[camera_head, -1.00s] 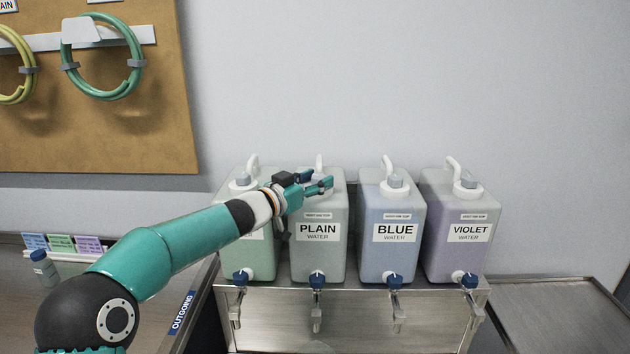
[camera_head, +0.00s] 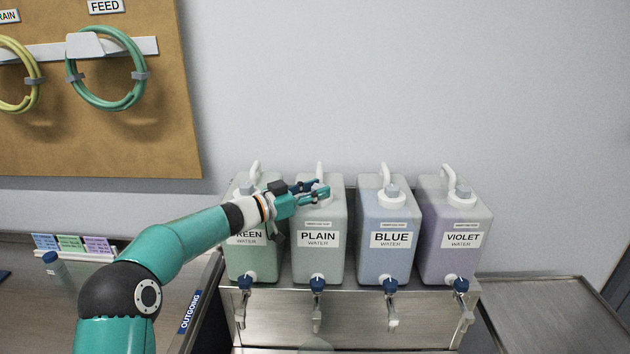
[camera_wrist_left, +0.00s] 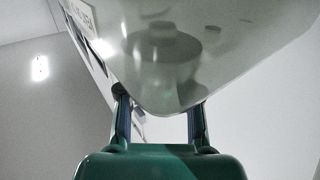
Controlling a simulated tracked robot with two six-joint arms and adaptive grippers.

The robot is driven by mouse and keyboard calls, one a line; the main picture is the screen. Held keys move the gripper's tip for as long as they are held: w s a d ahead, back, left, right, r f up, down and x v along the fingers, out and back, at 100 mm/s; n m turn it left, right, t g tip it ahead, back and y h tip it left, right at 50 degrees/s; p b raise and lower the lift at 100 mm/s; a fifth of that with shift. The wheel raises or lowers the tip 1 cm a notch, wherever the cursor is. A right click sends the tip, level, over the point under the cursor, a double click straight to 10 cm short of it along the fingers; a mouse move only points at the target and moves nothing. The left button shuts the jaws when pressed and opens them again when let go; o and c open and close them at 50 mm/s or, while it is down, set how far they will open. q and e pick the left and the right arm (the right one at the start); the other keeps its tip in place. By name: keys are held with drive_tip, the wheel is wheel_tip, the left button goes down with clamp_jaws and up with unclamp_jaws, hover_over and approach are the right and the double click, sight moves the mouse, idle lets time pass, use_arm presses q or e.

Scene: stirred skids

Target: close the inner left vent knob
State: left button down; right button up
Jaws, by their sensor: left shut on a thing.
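The PLAIN water jug (camera_head: 320,262) is second from the left in the row, pale grey-green with a white handle. My left gripper (camera_head: 317,188) reaches over the GREEN jug from the left to the top of the PLAIN jug. Its two fingers are around the vent knob there and shut on it. The knob is mostly hidden by the fingers, so its turn cannot be read. In the left wrist view the fingers (camera_wrist_left: 160,112) stand either side of a pale glossy jug surface. My right gripper is not in view.
The GREEN jug (camera_head: 252,262) is left, partly behind my arm. The BLUE jug (camera_head: 385,258) and VIOLET jug (camera_head: 450,262) are right. Blue taps face forward on the metal stand (camera_head: 345,300). A bare metal bench (camera_head: 555,310) is right.

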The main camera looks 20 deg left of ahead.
use_arm(q)
drive_tip(key=shift+a+r, duration=0.1)
drive_tip(key=shift+r, duration=0.05)
drive_tip(key=c, duration=0.7)
unclamp_jaws()
drive_tip(key=shift+c, duration=0.2)
drive_tip(key=v, duration=1.2)
drive_tip(key=shift+f, duration=0.2)
drive_tip(key=shift+w+a, duration=0.1)
